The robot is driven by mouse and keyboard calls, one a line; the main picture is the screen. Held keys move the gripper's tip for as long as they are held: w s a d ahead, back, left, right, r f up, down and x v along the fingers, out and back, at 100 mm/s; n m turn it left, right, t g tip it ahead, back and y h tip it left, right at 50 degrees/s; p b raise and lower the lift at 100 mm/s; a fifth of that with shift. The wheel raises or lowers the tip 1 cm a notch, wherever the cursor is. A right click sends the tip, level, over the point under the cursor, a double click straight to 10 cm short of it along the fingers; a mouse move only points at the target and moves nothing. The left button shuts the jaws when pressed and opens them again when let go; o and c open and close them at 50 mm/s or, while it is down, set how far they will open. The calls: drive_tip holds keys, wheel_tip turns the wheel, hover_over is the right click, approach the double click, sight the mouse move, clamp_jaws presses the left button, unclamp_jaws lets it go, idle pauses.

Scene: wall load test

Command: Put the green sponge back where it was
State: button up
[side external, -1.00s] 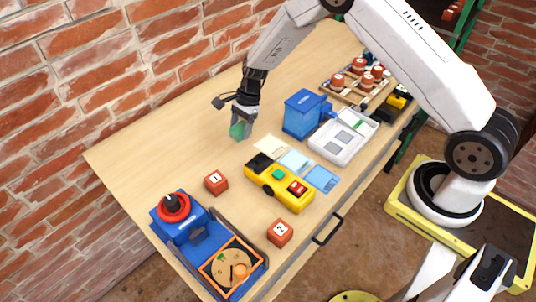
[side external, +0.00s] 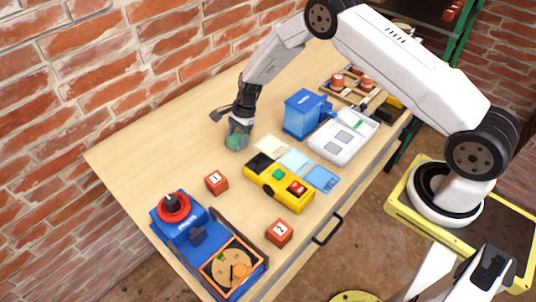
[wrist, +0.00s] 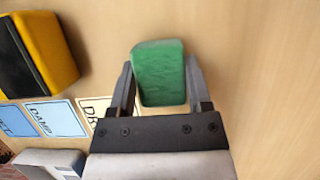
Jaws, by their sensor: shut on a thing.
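The green sponge (side external: 235,142) is between the fingers of my gripper (side external: 239,137), over the bare wood left of the pale cards. In the wrist view, the sponge (wrist: 159,75) sits between the two dark fingers of my gripper (wrist: 160,66), which is shut on it. It is at or just above the table top; I cannot tell if it touches. The cards lie left of it in the wrist view: a cream card (wrist: 97,112) partly hidden by my gripper, and a light blue card (wrist: 56,118) reading "DAMP".
A yellow and black device (side external: 279,184) lies in front of the cards. A blue box (side external: 304,114) and a white tray (side external: 343,137) stand to the right. Red numbered blocks (side external: 216,182) and a blue station (side external: 181,222) are nearer. Wood around the sponge is clear.

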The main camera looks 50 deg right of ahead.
drive_tip(key=shift+f, duration=0.2)
drive_tip(key=o, duration=1.2)
drive_tip(key=shift+o, duration=0.2)
drive_tip(key=shift+r, duration=0.1)
drive_tip(key=v, duration=1.2)
drive_tip(key=shift+r, duration=0.1)
